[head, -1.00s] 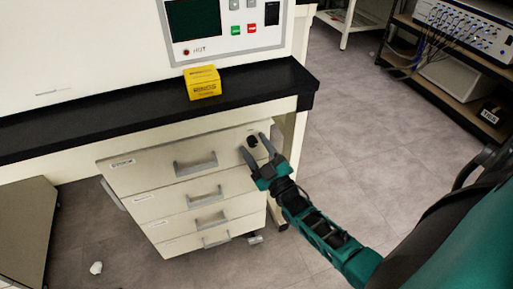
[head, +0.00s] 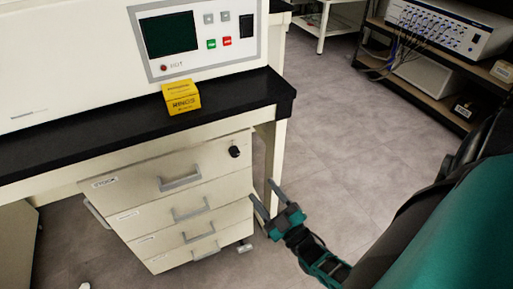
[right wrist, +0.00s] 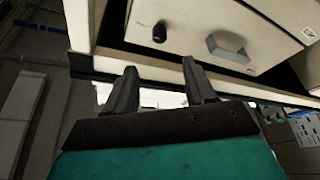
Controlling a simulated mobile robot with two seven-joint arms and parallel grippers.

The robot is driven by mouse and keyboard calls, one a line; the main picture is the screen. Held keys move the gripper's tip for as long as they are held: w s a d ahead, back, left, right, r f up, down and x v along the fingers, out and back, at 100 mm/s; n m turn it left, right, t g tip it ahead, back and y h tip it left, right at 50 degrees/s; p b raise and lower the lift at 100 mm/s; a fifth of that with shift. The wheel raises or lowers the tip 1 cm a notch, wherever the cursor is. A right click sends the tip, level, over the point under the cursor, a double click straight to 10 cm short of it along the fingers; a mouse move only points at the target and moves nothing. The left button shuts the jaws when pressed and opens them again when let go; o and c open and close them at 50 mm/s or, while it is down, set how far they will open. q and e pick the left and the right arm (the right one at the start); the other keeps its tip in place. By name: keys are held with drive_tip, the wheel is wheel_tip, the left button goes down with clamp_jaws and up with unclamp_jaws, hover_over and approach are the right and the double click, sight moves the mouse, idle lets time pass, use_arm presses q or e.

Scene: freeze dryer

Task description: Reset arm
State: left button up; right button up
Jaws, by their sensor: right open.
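My right gripper (head: 263,197) is open and empty, to the right of the drawer cabinet (head: 180,205) in the head view. Its fingers point up toward the bench leg, clear of the black drawer lock (head: 235,152). In the right wrist view the two fingers (right wrist: 160,92) are spread with nothing between them. The lock (right wrist: 160,32) and the top drawer's handle (right wrist: 228,48) show beyond the fingertips. The cabinet's drawers look shut. My left gripper is not in view.
A yellow box (head: 181,99) stands on the black bench top (head: 130,125) in front of the machine's control panel (head: 195,40). A shelf rack (head: 430,80) with a white instrument (head: 440,27) stands at the back right. The grey floor (head: 330,130) between is clear.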

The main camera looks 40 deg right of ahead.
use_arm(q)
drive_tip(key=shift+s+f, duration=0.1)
use_arm(e)
drive_tip(key=shift+s+f, duration=0.1)
drive_tip(key=shift+s, duration=0.2)
drive_tip(key=s+a+r+m+g+y, duration=0.1)
drive_tip(key=s+a+m+g+y, duration=0.1)
drive_tip(key=a+g, duration=0.45)
drive_tip(key=s+a+r+m+g+y, duration=0.15)
drive_tip(key=a+g, duration=0.25)
drive_tip(key=a, duration=0.5)
use_arm(q)
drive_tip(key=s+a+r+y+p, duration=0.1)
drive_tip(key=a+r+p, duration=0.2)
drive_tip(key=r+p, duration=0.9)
drive_tip(key=p, duration=0.5)
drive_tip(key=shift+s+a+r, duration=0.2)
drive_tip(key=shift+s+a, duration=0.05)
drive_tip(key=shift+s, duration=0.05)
use_arm(e)
wheel_tip(320, 180, up, 12)
drive_tip(key=s+d+h, duration=0.1)
drive_tip(key=s+d, duration=0.1)
drive_tip(key=d, duration=0.1)
drive_tip(key=shift+m, duration=0.35)
drive_tip(key=shift+g, duration=0.25)
